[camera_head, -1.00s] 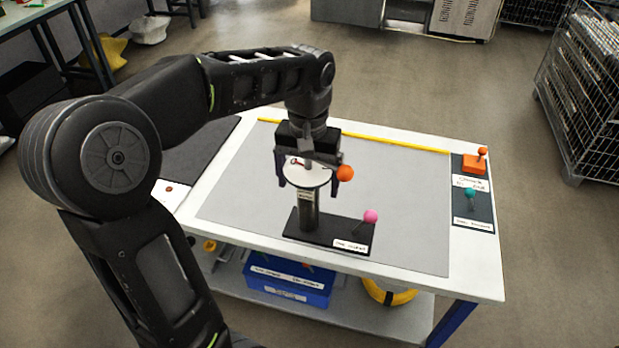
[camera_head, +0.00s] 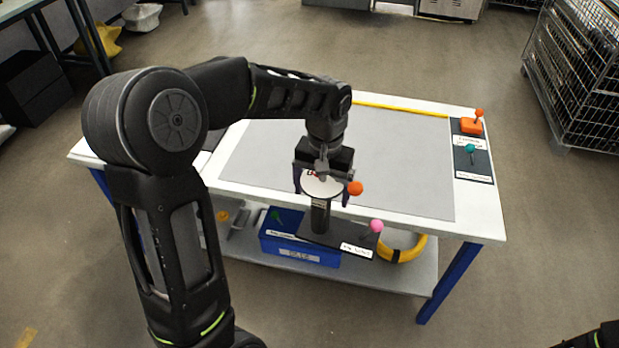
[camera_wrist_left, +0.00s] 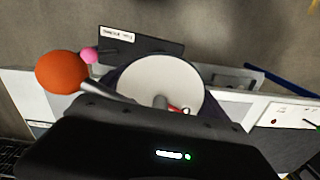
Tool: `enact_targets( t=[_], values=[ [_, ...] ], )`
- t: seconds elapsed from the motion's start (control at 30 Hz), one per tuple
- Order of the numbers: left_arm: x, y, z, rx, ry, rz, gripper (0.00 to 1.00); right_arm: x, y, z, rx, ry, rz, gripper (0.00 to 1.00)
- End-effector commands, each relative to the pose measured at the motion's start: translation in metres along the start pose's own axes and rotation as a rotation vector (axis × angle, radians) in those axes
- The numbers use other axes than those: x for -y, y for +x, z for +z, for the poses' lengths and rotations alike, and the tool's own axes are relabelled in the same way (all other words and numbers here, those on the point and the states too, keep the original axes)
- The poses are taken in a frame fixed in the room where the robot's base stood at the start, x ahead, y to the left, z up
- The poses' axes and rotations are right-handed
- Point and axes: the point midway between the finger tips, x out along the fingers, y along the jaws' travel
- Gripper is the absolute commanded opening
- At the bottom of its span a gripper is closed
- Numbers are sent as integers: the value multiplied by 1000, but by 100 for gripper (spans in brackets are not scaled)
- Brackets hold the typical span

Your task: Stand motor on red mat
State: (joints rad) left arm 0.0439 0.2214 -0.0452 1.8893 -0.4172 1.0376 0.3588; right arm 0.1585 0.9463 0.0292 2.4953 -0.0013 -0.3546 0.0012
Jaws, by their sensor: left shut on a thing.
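The unit that I take to be the motor is an upright dark cylinder (camera_head: 320,215) with a white round top (camera_head: 322,184), a black base plate (camera_head: 330,240), an orange ball (camera_head: 355,188) and a pink ball (camera_head: 376,226). My left gripper (camera_head: 322,192) is shut on it near the top, with the fingers at either side. The base plate appears in front of the table's front edge, held in the air. In the left wrist view the white top (camera_wrist_left: 160,85) sits beside the orange ball (camera_wrist_left: 62,72). No red mat shows.
The white table (camera_head: 420,221) has a wide, bare grey mat (camera_head: 400,160). A dark pad at its right holds an orange block (camera_head: 472,126) and a teal ball (camera_head: 470,148). A blue bin (camera_head: 290,250) and yellow ring (camera_head: 408,250) are on the lower shelf.

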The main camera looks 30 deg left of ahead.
Motion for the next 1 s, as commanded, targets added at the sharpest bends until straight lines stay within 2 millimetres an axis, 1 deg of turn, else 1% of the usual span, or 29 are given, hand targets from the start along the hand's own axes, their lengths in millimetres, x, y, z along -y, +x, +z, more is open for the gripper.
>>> enact_targets(
  t=[0.17,0.27,0.3,0.5,0.6,0.7,0.77,1.0],
  values=[
    [-21,34,-7,0,52,-3,15,0,0,0,0,0,0,36],
    [-35,58,-9,1,85,-1,15,0,0,0,0,0,0,36],
    [-41,69,-9,2,100,-1,15,0,0,0,0,0,0,36],
    [-74,124,-5,2,180,7,15,0,0,0,0,0,0,36],
    [-85,142,-2,1,209,12,15,0,0,0,0,0,0,36],
    [-91,153,0,0,225,16,15,0,0,0,0,0,0,36],
    [-93,156,0,-1,230,18,15,0,0,0,0,0,0,36],
    [-94,158,1,-1,232,19,15,0,0,0,0,0,0,36]
  ],
)
